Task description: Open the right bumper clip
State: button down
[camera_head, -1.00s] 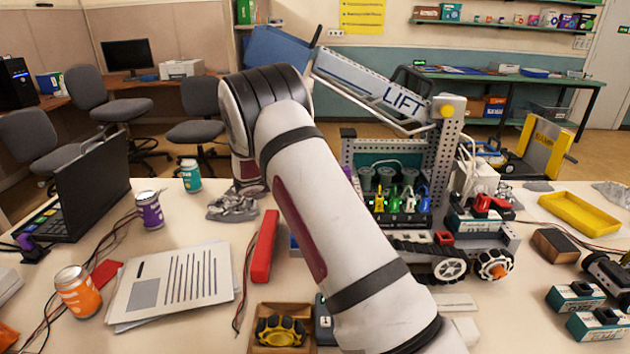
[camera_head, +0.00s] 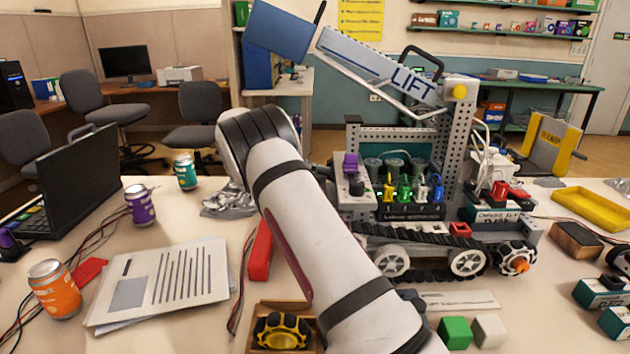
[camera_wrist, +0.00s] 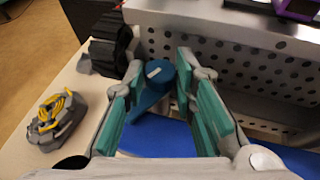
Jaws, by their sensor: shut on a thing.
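In the wrist view, a blue clip lever (camera_wrist: 152,98) with a white mark on its round top stands tilted at the edge of a perforated grey metal frame (camera_wrist: 250,62). A flat blue bumper part (camera_wrist: 158,138) lies below it. My gripper (camera_wrist: 160,76) has its teal-padded fingers on either side of the lever's round end and is shut on it. In the head view, the robot with the LIFT arm (camera_head: 385,75) stands on the table. My white arm hides my gripper and the clip there.
A purple piece (camera_head: 350,162) sits on the robot's near-left top. A yellow-and-black wheel (camera_head: 282,332) lies in a wooden box in front. Green (camera_head: 455,332) and white (camera_head: 489,331) blocks stand right of my arm.

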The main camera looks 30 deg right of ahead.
jog(key=shift+w+f+m+g+y+b, duration=0.15)
jog(key=shift+m+g+y+b, duration=0.15)
jog(key=shift+m+g+b, duration=0.35)
jog(key=shift+w+d+r+m+g+y+b, duration=0.1)
jog(key=shift+r+m+g+y+b, duration=0.1)
jog(key=shift+m+g+y+b, duration=0.55)
jog(key=c, duration=1.6)
grip_release()
jog(key=shift+h, duration=0.25)
jog(key=shift+s+r+n+t+h+p, duration=0.1)
jog(key=shift+s+n+t+h+p, duration=0.1)
jog(key=shift+n+t+h+p, duration=0.4)
